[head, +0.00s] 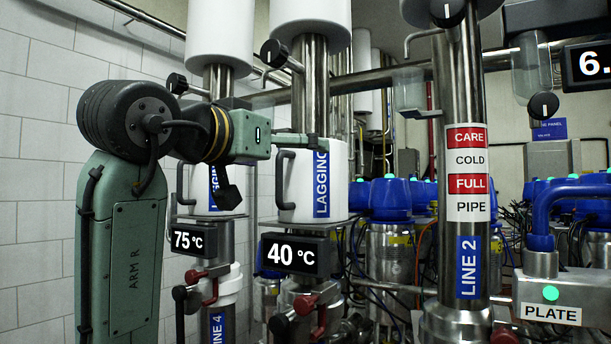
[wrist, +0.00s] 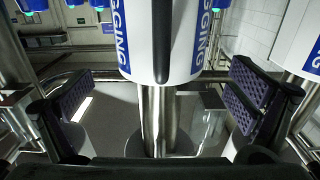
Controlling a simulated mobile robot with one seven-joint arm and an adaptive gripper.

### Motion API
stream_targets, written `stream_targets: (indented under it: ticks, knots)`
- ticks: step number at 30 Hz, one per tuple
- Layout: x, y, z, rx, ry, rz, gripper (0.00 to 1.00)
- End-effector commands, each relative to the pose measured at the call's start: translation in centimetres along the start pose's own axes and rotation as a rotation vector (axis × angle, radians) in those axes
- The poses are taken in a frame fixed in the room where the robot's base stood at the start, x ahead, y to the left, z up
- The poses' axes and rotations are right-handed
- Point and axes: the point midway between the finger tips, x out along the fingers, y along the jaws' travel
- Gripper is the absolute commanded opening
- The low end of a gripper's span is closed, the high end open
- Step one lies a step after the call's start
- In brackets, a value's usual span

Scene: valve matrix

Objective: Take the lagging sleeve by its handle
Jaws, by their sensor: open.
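The lagging sleeve (head: 335,185) is a white cylinder with a blue LAGGING label, around the upright steel pipe above the 40 °C display. Its dark bar handle (head: 281,180) stands out on its left side. In the wrist view the sleeve (wrist: 135,62) is at the top centre, with the handle (wrist: 162,40) running down its middle. My gripper (wrist: 160,100) is open and empty, its purple-padded fingers wide apart to the left and right of the handle, not touching it. In the head view my arm reaches in from the left; its green end partly covers the sleeve's top edge.
A second white sleeve (head: 199,188) with a handle is on the pipe to the left, above the 75 °C display (head: 188,239). The LINE 2 pipe (head: 463,240) stands to the right. Blue-capped units (head: 390,197) and cables crowd the back.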

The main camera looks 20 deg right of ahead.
Motion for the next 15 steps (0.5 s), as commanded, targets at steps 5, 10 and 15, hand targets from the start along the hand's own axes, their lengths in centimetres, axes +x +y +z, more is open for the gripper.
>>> stream_targets:
  ticks: [5,10,15]
  knots:
    - [2.0,-0.1,-0.7,-0.001,-0.001,-0.001,1.0]
    - [4.5,-0.1,-0.6,-0.001,0.0,0.0,1.0]
    - [4.9,-0.1,-0.4,0.0,0.001,-0.002,1.0]
